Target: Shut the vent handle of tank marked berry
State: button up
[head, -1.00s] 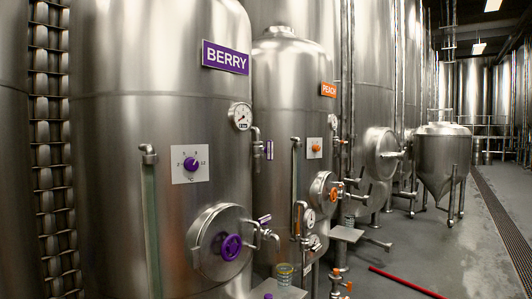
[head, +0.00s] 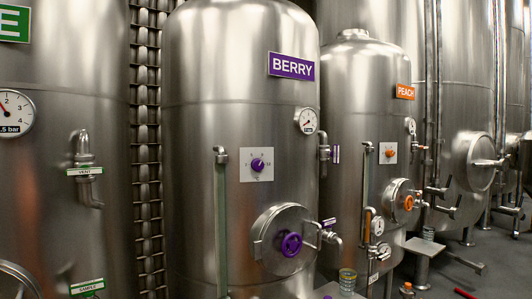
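The berry tank (head: 205,120) is a tall steel cylinder in the middle of the head view, with a purple BERRY sign (head: 291,66). On its right side, below the gauge, a bent vent pipe (head: 324,153) carries a small upright purple handle or tag (head: 336,153), seen nearly edge-on. Its lettering is too small to read, and I cannot tell whether the vent is open or shut. Lower down are a purple hatch wheel (head: 291,244) and another valve (head: 328,222) with purple on it. My gripper is not in view.
The peach tank (head: 345,85) stands close on the right. A green-tagged tank (head: 50,90) with its own vent pipe (head: 82,150) stands on the left. A glass (head: 347,281) stands low by the berry tank. A red bar (head: 467,292) lies on the floor.

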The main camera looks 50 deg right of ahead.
aim_at(335, 154)
jog(key=u, duration=0.9)
jog(key=k, duration=1.25)
jog(key=z, duration=1.4)
jog(key=i, duration=0.15)
jog(key=z, duration=0.05)
